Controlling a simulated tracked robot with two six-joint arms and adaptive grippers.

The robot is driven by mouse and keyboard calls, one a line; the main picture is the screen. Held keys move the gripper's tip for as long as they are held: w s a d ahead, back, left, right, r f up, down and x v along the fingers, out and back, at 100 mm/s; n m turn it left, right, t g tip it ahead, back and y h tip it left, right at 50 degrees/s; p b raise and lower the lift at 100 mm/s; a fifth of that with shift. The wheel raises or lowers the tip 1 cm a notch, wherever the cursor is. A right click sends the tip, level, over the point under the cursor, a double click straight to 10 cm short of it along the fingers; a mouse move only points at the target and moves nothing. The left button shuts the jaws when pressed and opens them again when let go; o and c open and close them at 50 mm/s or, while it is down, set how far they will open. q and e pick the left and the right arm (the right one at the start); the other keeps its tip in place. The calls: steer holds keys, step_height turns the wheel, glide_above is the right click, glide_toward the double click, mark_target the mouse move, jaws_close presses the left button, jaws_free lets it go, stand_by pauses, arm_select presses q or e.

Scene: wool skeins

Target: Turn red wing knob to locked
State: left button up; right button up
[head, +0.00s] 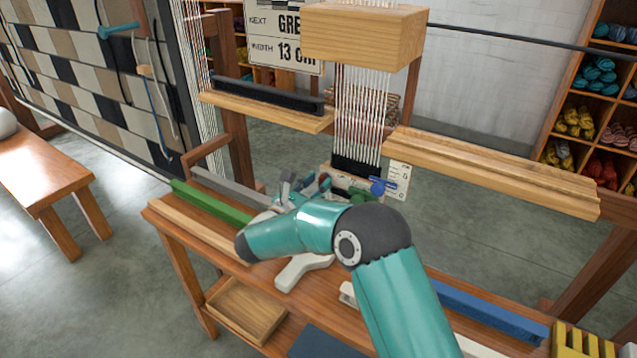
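No red wing knob shows in the head view; my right gripper and arm cover part of the place where knobs sit. A blue knob (381,186) stands out in front of a pale marked plate (398,180) below the hanging threads. Something green (358,194), perhaps another knob, is just left of it, partly behind my arm. My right gripper (305,181) is at the left end of this plate, with its fingers pointing away from me. Whether they are open, or touch or hold anything, cannot be made out. My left gripper is out of view.
A wooden table (178,218) lies under my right arm, with a green bar (210,202), a white tool (301,270) and a blue bar (492,313). Wooden beams (490,172) and a hanging block (364,36) surround the threads. A bench (40,172) stands left.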

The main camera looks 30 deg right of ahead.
steer(key=shift+w+d, duration=0.3)
steer(key=shift+d, duration=0.15)
jaws_close()
